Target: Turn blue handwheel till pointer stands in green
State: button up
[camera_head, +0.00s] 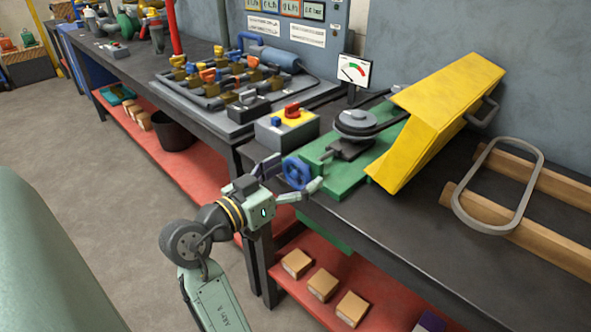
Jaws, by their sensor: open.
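The blue handwheel (297,173) stands upright at the left end of a green base plate (318,157), at the front edge of the dark bench. My gripper (293,175) is open at the wheel, with one finger on its far left side and the other low in front of it. I cannot tell whether the fingers touch the rim. The white gauge (354,71) stands behind the machine and shows a green and a red mark. Its pointer is small and seems to lie left of the green.
A yellow guard (437,115) stands tilted open over the green machine, right of a grey pulley (356,122). A switch box with a red knob (293,110) sits behind the wheel. A grey looped handle (497,185) and wooden bars lie right. Boxes (323,284) rest on the red shelf below.

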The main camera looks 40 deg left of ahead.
jog(key=shift+w, duration=0.3)
jog(key=shift+c, duration=0.5)
jog(key=c, duration=1.1)
